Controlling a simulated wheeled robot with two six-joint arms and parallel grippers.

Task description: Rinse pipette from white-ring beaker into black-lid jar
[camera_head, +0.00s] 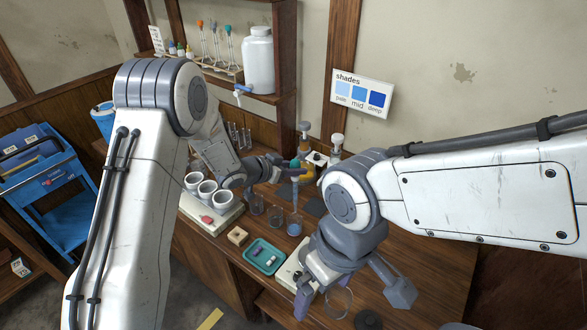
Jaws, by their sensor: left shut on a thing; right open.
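A dark disc, perhaps the black lid (368,319), lies beside the glass.
A teal tray (264,243) with small items lies front centre. White cups (207,190) stand on a pale block at left. Bottles with stoppers (337,142) stand at the back. A shelf above holds a white jug (258,58) and several pipettes. My arms cover much of the table.

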